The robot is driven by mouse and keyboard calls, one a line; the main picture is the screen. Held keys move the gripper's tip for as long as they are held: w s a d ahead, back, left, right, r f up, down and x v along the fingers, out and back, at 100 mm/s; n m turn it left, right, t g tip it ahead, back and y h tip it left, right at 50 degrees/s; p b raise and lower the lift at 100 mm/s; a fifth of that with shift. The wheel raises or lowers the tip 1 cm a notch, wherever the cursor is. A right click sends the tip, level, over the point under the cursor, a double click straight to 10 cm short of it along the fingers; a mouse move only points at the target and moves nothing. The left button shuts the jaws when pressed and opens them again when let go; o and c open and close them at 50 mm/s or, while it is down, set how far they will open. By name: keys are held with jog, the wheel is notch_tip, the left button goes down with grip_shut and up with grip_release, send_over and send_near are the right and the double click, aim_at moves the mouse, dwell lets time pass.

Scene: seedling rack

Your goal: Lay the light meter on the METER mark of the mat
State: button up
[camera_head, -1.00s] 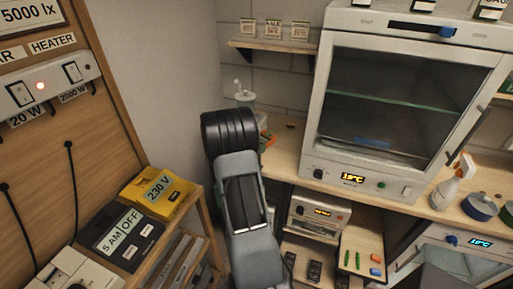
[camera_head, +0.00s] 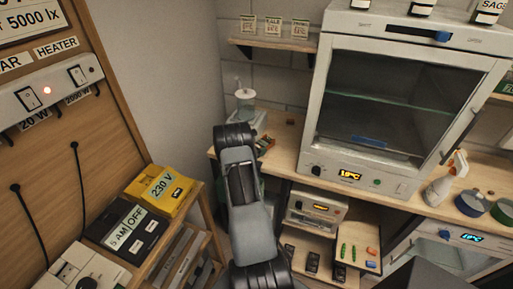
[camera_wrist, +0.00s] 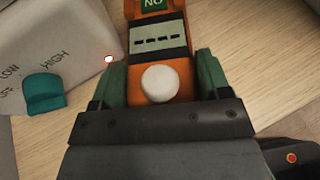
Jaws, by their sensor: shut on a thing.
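My gripper (camera_wrist: 160,78) shows in the wrist view with green fingers on both sides of an orange handheld device, the light meter (camera_wrist: 183,88). It is shut on the meter. The meter has a white dome and a grey display with dashes, and a green label reading "NO" shows at its far end, cut off by the top edge. A pale wooden surface lies behind it; I cannot tell whether the meter touches it. In the head view my arm hides the gripper. The mat and its METER mark are not seen in either view.
In the wrist view a pale appliance (camera_wrist: 55,45) with a green LOW/HIGH knob stands close to the left finger. In the head view a glass-door cabinet (camera_head: 400,110) stands on the bench, right of my arm. A yellow 230 V box (camera_head: 178,184) is at lower left.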

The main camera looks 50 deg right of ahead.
jog(key=shift+f+b, duration=0.2)
jog(key=shift+b, duration=0.1)
jog(key=o, duration=1.1)
jog(key=shift+c, duration=0.2)
jog(key=shift+r, duration=0.1)
